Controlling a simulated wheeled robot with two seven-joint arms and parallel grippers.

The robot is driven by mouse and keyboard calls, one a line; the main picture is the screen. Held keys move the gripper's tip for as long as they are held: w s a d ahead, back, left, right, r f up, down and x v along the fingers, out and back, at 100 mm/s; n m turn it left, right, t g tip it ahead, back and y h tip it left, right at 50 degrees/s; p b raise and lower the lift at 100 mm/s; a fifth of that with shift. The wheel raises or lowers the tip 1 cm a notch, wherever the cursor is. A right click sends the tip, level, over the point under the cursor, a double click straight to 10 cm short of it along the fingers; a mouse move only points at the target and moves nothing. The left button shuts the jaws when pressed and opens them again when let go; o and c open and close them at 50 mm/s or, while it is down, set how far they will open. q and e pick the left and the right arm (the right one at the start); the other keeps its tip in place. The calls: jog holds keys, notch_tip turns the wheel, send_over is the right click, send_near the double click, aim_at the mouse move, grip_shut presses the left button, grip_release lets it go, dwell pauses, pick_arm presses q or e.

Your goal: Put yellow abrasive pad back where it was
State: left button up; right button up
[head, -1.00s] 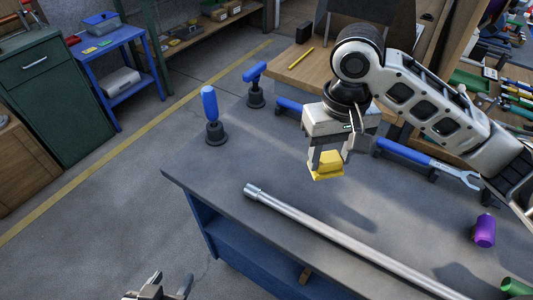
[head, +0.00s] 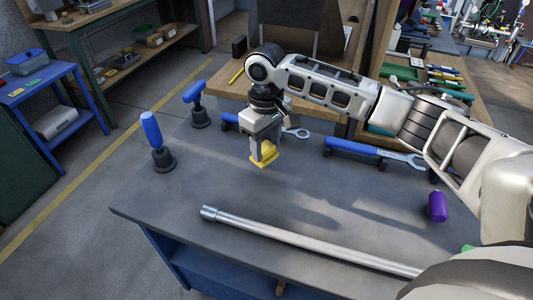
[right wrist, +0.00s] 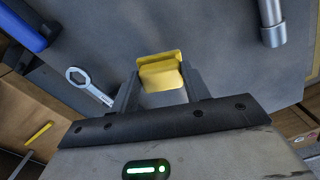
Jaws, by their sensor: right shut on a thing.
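The yellow abrasive pad (head: 264,156) is between the fingers of my right gripper (head: 262,151), over the grey workbench top (head: 150,205). In the right wrist view the pad (right wrist: 161,72) sits between the two dark fingertips (right wrist: 161,85), which are shut on it. The bench surface beyond it looks bare. The gap between pad and bench is hard to judge. My left gripper is not in view.
A long metal pipe (head: 310,240) lies across the front of the bench. Two blue-handled tools (head: 152,130) (head: 193,92) stand at the left. Behind are wrenches (head: 299,134) (head: 370,151). A purple cylinder (head: 437,206) stands at right. The middle is clear.

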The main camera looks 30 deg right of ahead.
aim_at(267, 146)
jog(key=shift+w+d+f, duration=0.1)
jog(key=shift+w+f, duration=0.15)
jog(key=shift+f, duration=0.05)
jog(key=shift+w+d+f, duration=0.1)
jog(key=shift+f, duration=1.55)
jog(key=o, duration=1.3)
jog(key=shift+f, duration=0.15)
notch_tip(267, 146, up, 12)
jog(key=shift+r, duration=0.15)
